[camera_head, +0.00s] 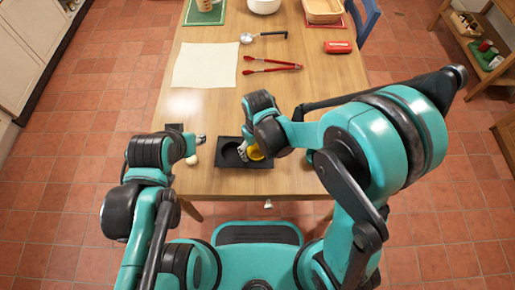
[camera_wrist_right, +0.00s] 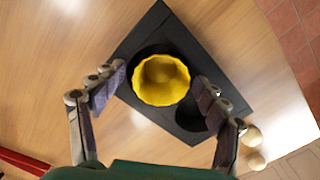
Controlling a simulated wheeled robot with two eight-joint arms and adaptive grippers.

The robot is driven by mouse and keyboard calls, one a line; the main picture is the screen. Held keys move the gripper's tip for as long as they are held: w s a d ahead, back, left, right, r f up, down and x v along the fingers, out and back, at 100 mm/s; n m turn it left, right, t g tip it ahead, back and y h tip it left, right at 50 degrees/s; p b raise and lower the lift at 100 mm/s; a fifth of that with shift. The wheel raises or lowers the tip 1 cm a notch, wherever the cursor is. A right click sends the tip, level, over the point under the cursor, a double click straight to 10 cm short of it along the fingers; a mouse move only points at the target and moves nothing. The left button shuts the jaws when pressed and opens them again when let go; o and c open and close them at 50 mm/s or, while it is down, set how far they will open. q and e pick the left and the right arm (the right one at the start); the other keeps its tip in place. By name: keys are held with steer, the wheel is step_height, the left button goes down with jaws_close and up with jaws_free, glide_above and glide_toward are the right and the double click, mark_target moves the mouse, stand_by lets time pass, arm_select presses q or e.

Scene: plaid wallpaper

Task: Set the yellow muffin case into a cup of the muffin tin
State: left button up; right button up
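The yellow muffin case (camera_head: 255,153) is at the right-hand cup of the black muffin tin (camera_head: 230,164). In the right wrist view the case (camera_wrist_right: 160,80) is upright, its fluted rim inside the outline of one cup of the tin (camera_wrist_right: 222,73); I cannot tell how deep it sits. Another cup beside it is empty. My right gripper (camera_wrist_right: 159,85) is open, with one finger on each side of the case and gaps visible. In the head view the right gripper (camera_head: 247,150) is over the tin. My left gripper (camera_head: 201,138) is left of the tin; its opening is unclear.
Two pale round things (camera_wrist_right: 254,148) lie beside the tin. The table between the tin and tongs is mostly clear.

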steer(key=shift+r, duration=0.1)
step_height(320, 180, up, 12)
stand_by(0.4)
stand_by(0.4)
steer(key=s+d+r+m+t, duration=0.2)
steer(key=d+m+t, duration=0.1)
steer(key=d, duration=0.5)
steer(key=s+d+r+m+t, duration=0.2)
steer(key=d+m+t, duration=0.1)
steer(key=d, duration=0.6)
steer(key=shift+s+d+r+t, duration=0.2)
steer(key=shift+s+d+t, duration=0.15)
steer(key=shift+t, duration=0.25)
